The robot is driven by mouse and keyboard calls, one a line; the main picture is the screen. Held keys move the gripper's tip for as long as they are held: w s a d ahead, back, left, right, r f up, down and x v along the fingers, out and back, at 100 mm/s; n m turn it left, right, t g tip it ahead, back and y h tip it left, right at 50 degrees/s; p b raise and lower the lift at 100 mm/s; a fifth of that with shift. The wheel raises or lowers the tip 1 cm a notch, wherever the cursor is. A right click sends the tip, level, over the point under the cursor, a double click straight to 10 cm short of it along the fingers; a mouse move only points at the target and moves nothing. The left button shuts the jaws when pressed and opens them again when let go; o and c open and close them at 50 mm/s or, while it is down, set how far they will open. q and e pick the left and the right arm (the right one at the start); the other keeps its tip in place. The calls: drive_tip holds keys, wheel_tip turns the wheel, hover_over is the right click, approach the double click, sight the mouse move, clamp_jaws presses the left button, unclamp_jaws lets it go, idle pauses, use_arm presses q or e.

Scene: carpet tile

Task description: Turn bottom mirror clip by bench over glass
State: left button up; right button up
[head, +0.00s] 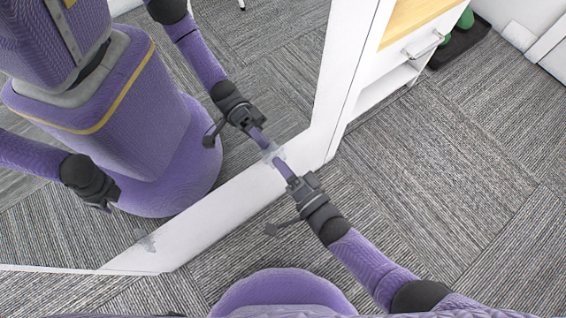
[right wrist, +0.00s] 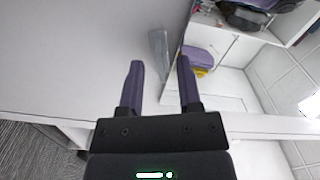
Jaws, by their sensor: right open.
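A mirror (head: 190,60) in a white frame (head: 215,222) stands on the floor and reflects my body and arms. A small translucent clip (head: 271,151) sits at the bottom frame rail, at the end nearer the bench. It also shows in the right wrist view as a pale grey tab (right wrist: 158,50) pointing up over the glass. My right gripper (head: 278,164) is open, its purple fingers reaching toward this clip. In the right wrist view the clip appears between and beyond the fingertips (right wrist: 160,65); contact cannot be told. My left gripper shows only as a reflection.
A second translucent clip (head: 147,242) sits farther left on the bottom rail. A white bench (head: 395,62) with a wooden top (head: 415,15) and a drawer handle stands right of the mirror. A dark tray with green items (head: 461,40) lies beyond. Grey carpet on the right is clear.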

drive_tip(key=shift+w+a, duration=0.1)
drive_tip(key=shift+w, duration=0.05)
clamp_jaws()
drive_tip(key=shift+n, duration=0.3)
drive_tip(key=n, duration=1.3)
idle(0.5)
drive_tip(key=shift+n, duration=0.4)
